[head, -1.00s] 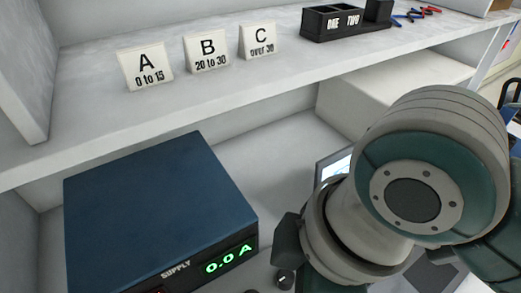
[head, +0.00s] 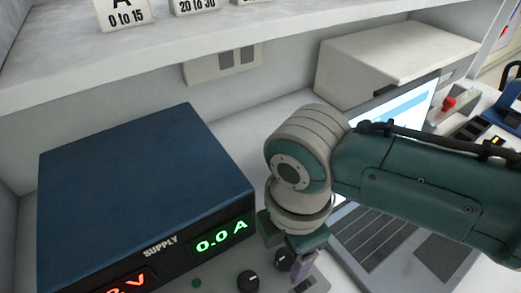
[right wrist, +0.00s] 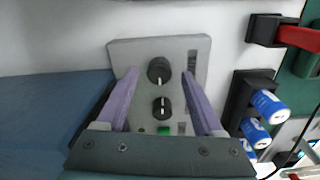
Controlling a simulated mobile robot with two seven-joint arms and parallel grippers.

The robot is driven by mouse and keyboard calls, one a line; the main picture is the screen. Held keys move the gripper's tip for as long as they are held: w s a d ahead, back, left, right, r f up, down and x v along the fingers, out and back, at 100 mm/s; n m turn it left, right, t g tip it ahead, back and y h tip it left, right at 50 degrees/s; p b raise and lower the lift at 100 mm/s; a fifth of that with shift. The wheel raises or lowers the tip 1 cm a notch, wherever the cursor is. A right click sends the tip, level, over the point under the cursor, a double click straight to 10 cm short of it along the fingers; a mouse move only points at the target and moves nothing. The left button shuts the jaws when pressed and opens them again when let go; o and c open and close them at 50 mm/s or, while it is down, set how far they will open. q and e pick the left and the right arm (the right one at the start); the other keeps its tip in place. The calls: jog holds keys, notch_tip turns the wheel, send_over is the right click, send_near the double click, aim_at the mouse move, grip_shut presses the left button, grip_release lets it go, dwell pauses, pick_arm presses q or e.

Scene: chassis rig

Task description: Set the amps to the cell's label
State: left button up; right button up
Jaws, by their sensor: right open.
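The blue power supply (head: 140,185) stands on the bench at the left of the head view. Its green display (head: 221,236) reads 0.0 A; a red V display (head: 130,283) is cut off by the frame. Two black knobs, one (head: 248,280) nearer the displays and one (head: 283,258) beside my gripper, sit at its right. My right gripper (head: 298,268) points down there. In the right wrist view its purple fingers (right wrist: 160,80) are open, on either side of the two knobs (right wrist: 158,70) (right wrist: 162,108), with nothing held. My left gripper is out of view.
Label cards (head: 124,14) stand on the shelf above, partly cut off; the first reads 0 to 15. A laptop (head: 375,235) lies behind my right arm. Blue-and-white cylinders (right wrist: 270,106) sit in black holders at the right of the wrist view; their print is unreadable.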

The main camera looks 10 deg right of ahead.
jog(key=shift+f, duration=0.5)
jog(key=shift+c, duration=0.2)
grip_shut()
